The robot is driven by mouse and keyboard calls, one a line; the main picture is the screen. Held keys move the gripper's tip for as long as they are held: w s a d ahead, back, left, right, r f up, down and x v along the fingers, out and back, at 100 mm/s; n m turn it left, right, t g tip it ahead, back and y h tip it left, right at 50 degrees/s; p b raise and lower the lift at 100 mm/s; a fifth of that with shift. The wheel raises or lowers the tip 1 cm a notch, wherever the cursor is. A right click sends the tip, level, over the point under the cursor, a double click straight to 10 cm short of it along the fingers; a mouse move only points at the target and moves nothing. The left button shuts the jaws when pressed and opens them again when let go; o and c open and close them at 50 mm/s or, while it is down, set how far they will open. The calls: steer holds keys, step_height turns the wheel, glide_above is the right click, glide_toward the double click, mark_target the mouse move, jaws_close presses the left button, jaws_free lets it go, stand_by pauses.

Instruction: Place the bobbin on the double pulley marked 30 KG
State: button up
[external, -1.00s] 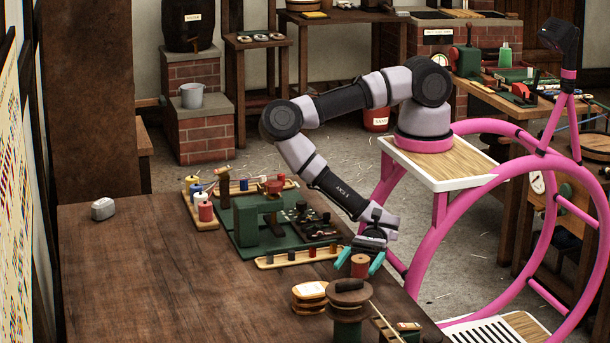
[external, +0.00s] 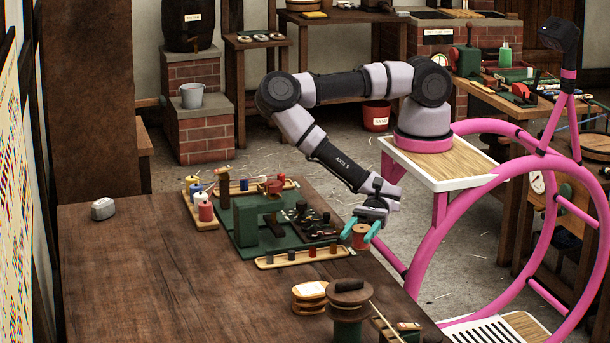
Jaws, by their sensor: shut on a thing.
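My gripper (external: 361,232) has teal fingers closed around a reddish-brown bobbin (external: 360,238). It holds the bobbin upright in the air near the table's right edge. A pale wooden piece (external: 310,292) with stacked rounds, which looks like a double pulley, lies on the table below and to the left of the gripper. No 30 KG mark can be read on it at this size, so I cannot tell if it is the marked one.
A green post with a dark round top (external: 349,297) stands beside the pale piece. A green machine (external: 262,222), a narrow tray of small pegs (external: 298,257) and a tray of coloured spools (external: 203,209) are farther back. The table's left half (external: 160,270) is mostly clear.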

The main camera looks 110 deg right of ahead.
steer(key=w+a+r+m+t+h, duration=0.1)
steer(key=w+a+r, duration=0.2)
steer(key=w+a, duration=0.3)
steer(key=w+a+r+m+t+h, duration=0.1)
steer(key=w+a+r, duration=0.25)
steer(key=w, duration=0.45)
glide_above(313, 293)
step_height(313, 293, down, 5)
steer(key=shift+r, duration=0.1)
steer(key=shift+f, duration=2.2)
steer(key=shift+f, duration=0.15)
steer(key=o, duration=1.4)
steer(key=shift+c, duration=0.2)
